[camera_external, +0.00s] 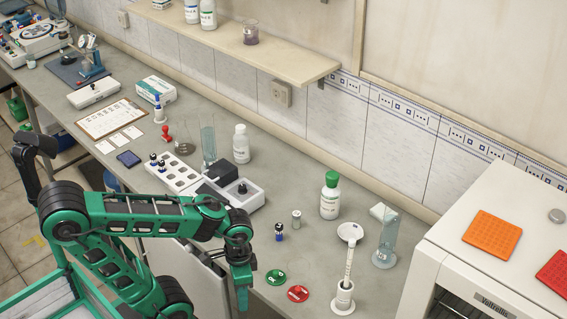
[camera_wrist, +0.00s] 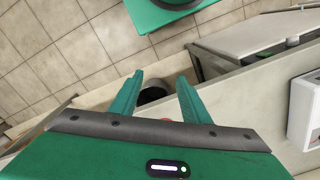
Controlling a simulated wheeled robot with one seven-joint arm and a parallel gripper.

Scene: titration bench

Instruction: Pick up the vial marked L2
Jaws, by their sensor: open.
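Several small vials stand on the bench in the external view; their markings are too small to read, so I cannot tell which is L2. A dark-capped vial with a blue band (camera_external: 279,232) and a grey-topped vial (camera_external: 296,219) stand upright on the open bench. More dark-capped vials stand in the white rack (camera_external: 185,180), and one dark-capped piece (camera_external: 242,188) sits in the white device. My gripper (camera_external: 242,297) hangs pointing down near the bench's front edge, left of the green disc and apart from the vials. In the wrist view the fingers (camera_wrist: 158,90) are spread and empty.
A green-capped bottle (camera_external: 330,198), a glass cylinder (camera_external: 385,245) and a white-based stand (camera_external: 343,300) are to the right.

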